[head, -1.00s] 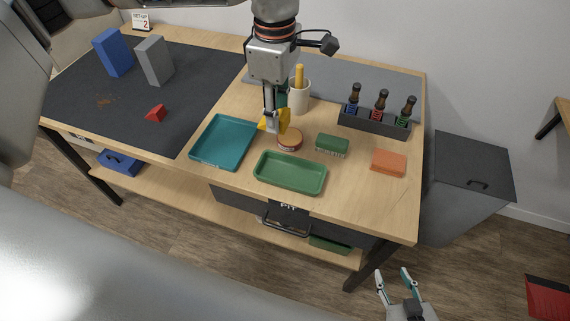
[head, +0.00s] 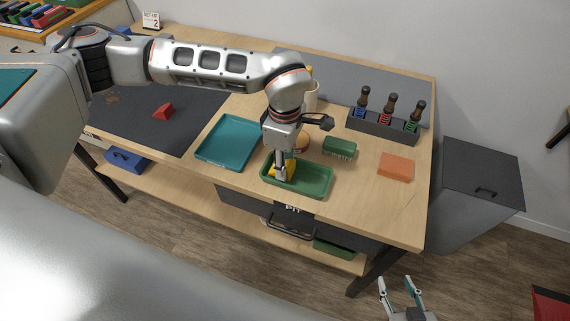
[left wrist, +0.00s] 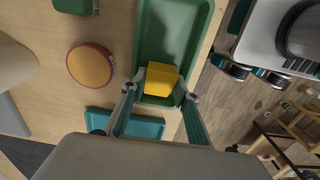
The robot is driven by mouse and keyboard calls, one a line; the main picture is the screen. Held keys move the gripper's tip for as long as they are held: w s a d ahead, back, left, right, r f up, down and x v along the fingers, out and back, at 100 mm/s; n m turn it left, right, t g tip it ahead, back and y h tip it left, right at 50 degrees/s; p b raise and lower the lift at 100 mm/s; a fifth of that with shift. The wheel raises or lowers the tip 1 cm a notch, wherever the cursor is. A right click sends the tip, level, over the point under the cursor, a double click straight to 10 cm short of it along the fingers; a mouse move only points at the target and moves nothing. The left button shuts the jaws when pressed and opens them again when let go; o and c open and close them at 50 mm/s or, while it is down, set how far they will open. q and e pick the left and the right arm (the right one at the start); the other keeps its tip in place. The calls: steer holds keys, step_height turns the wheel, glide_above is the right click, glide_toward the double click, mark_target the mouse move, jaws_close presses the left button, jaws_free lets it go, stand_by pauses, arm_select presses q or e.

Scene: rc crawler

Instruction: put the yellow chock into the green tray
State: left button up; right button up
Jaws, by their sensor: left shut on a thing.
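The yellow chock (head: 288,166) is between the fingers of my left gripper (head: 281,174), at the left part of the green tray (head: 312,187). In the left wrist view the yellow chock (left wrist: 161,79) is gripped between both fingertips (left wrist: 161,84), over the near end of the green tray (left wrist: 144,30). I cannot tell whether the chock touches the tray floor. My right gripper (head: 402,291) is open and empty, low in front of the bench, away from the tray.
A teal tray (head: 228,143) lies left of the green tray. A round tin (head: 303,143), a green brush (head: 339,147), an orange block (head: 396,167) and a bottle rack (head: 382,126) stand around it. A red chock (head: 163,111) lies on the dark mat.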

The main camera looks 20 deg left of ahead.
arm_select(q)
steer(key=shift+f, duration=0.45)
steer(key=shift+f, duration=0.15)
steer(key=o, duration=0.9)
steer(key=shift+c, duration=0.2)
step_height(320, 180, up, 12)
